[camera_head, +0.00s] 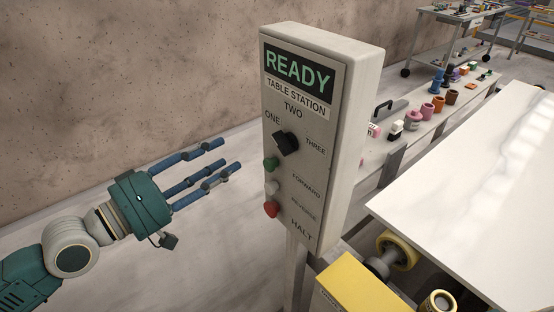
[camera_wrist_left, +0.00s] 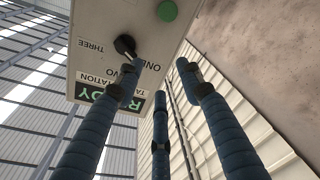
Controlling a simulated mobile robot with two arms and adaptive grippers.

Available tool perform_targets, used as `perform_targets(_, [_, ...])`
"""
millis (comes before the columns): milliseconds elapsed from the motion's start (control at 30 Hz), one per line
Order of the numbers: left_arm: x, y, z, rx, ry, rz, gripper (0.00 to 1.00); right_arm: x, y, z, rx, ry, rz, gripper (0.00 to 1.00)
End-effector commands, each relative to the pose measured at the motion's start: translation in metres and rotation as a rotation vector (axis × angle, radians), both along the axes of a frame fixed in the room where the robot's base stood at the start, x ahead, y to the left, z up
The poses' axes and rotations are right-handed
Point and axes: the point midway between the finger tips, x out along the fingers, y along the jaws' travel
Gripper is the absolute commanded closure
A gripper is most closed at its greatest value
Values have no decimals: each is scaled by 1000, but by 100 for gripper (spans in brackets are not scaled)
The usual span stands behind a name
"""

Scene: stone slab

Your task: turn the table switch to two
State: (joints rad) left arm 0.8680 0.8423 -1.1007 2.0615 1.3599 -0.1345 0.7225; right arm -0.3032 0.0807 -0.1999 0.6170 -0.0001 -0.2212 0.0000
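The table switch (camera_head: 286,143) is a black knob on the grey control box (camera_head: 307,180), below the "TABLE STATION" label and a screen reading READY. ONE is at its upper left, TWO above and THREE at its right. I cannot tell surely which label it points to. It also shows in the left wrist view (camera_wrist_left: 124,45), where the box looks upside down. My left gripper (camera_head: 222,160) is open and empty, its blue fingers spread and pointing at the box from the left, apparently apart from the knob. The right gripper is out of view.
Below the knob are a green button (camera_head: 271,163), a pale button (camera_head: 273,187) and a red button (camera_head: 270,209). The white slab (camera_head: 480,190) and yellow machinery (camera_head: 365,287) lie right of the box. A stone wall (camera_head: 120,90) stands behind my left arm.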

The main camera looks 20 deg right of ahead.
Motion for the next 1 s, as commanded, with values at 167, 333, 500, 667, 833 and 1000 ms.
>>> perform_targets(167, [-51, -12, 18, -37, 84, -103, 62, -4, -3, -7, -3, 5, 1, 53])
perform_targets(333, [-53, -27, 26, -44, 99, -116, 62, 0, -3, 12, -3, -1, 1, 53])
perform_targets(500, [-42, -55, 28, -47, 98, -116, 62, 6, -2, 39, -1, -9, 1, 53])
perform_targets(667, [-32, -84, 25, -46, 97, -115, 62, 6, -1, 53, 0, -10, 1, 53])
perform_targets(833, [-23, -105, 23, -43, 94, -113, 62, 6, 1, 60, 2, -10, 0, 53])
perform_targets(1000, [-20, -114, 20, -42, 93, -112, 62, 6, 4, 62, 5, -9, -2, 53])
